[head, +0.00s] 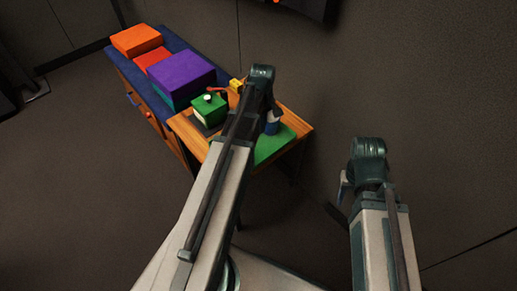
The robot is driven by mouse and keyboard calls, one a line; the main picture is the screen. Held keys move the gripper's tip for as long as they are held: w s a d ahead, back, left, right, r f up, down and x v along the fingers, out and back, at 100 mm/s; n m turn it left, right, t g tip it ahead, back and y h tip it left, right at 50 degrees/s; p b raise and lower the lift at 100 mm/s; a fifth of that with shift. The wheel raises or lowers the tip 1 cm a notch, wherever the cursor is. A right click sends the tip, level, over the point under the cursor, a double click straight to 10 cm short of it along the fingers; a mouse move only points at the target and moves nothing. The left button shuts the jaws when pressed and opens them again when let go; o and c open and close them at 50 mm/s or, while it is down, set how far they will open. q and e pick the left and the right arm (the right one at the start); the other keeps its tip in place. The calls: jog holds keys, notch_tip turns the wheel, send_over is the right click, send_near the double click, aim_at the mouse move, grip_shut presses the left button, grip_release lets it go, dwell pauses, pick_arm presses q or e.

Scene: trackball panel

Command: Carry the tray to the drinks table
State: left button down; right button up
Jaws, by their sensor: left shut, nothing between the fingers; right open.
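No tray is clear to me. A flat green panel (275,147) lies on the right end of a small wooden table (299,120), and I cannot tell whether it is a tray or a mat. My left arm reaches over this table and hides part of it. My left gripper (272,125) is partly hidden behind the arm, above or at the green panel; it is shut and empty. My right gripper (342,192) is mostly hidden behind its wrist, to the right of the table and apart from it; it is open. I cannot pick out a drinks table.
A green box with a white ball (208,108) stands on the wooden table, near a small yellow piece (237,85). Behind is a dark blue-topped cabinet (176,42) with an orange box (136,40), a red box and a purple box (181,75). Floor at left is clear.

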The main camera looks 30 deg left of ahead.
aim_at(261, 148)
pick_arm(q)
notch_tip(261, 148, down, 11)
jog(key=b, duration=1)
jog(key=shift+a+b, duration=0.15)
jog(key=shift+b, duration=0.25)
jog(key=d, duration=0.1)
jog(key=s+d+r+p, duration=0.1)
jog(key=d, duration=0.1)
jog(key=shift+s, duration=0.15)
jog(key=shift+s+d, duration=0.1)
jog(key=shift+d, duration=0.3)
jog(key=s+d, duration=0.3)
jog(key=d, duration=0.5)
jog(key=shift+s, duration=0.2)
jog(key=shift+d, duration=0.1)
